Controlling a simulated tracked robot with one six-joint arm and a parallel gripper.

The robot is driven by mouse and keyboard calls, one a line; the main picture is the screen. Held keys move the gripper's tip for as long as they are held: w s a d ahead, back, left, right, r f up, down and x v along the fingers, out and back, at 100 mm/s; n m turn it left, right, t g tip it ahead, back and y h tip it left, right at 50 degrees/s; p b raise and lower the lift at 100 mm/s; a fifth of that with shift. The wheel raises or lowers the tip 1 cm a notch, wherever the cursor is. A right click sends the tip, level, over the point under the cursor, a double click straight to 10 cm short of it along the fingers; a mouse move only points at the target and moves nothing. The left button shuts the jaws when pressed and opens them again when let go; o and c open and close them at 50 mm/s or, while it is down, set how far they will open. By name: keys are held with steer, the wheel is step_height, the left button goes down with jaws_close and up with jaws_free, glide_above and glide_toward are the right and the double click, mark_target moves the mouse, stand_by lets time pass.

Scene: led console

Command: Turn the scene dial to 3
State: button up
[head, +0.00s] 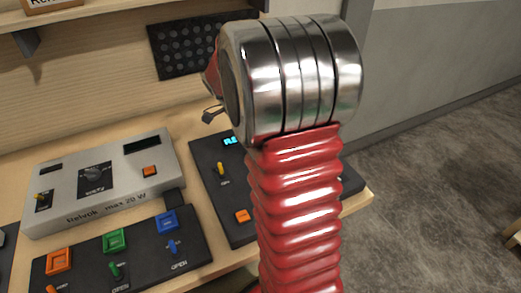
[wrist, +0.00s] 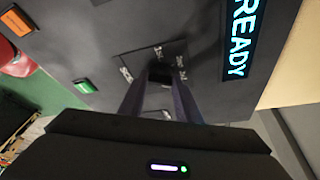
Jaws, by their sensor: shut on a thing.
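In the wrist view, the dial (wrist: 160,71) is a small dark knob on a dark console panel (wrist: 215,95), with small white labels around it. The labels are too small and tilted to read surely, and the pointer cannot be made out. My gripper (wrist: 159,86) has its two dark fingers closed around the knob. A lit display (wrist: 243,38) on the same panel reads "READY" in cyan. In the head view, the dark console (head: 213,190) with a cyan display (head: 231,141) is partly hidden behind my red and chrome arm. The dial and my gripper are hidden there.
The console carries a yellow switch (head: 221,169) and an orange button (head: 242,215). A green button (wrist: 86,86) sits near the dial. A grey power unit (head: 150,158) and a panel with coloured buttons (head: 190,247) stand to the left. A perforated panel (head: 188,48) is behind.

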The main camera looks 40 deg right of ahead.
steer(key=shift+w, duration=0.15)
steer(key=o, duration=1)
steer(key=shift+r, duration=0.15)
steer(key=v, duration=1.3)
steer(key=shift+a+r, duration=0.15)
steer(key=shift+a, duration=0.05)
